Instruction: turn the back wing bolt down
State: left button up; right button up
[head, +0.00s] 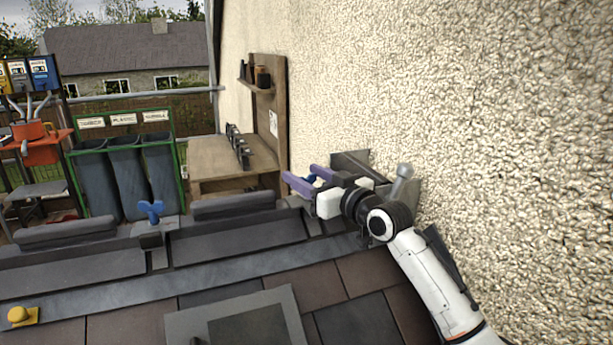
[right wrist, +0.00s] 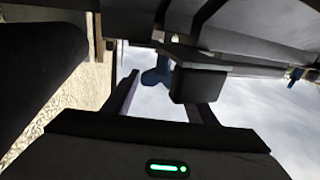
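A blue wing bolt (head: 151,211) stands upright on a dark bracket on the ridge, left of the middle in the head view. A second blue wing bolt (head: 311,179) shows partly by the wall, between the purple fingers of my right gripper (head: 303,178). The right gripper is open, its fingers pointing left along the ridge. In the right wrist view a blue wing bolt (right wrist: 154,77) appears between the dark fingers, partly hidden by a dark block (right wrist: 190,83); I cannot tell whether the fingers touch it. My left gripper is not in view.
The rough cream wall (head: 480,110) stands close along the right arm. Dark ridge tiles (head: 235,238) run across the roof. A grey-framed roof window (head: 240,318) and a yellow knob (head: 20,315) lie nearer. A wooden bench (head: 215,160) and bins (head: 125,175) stand beyond.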

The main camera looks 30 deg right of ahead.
jog(key=c, duration=0.7)
jog(key=shift+o, duration=0.2)
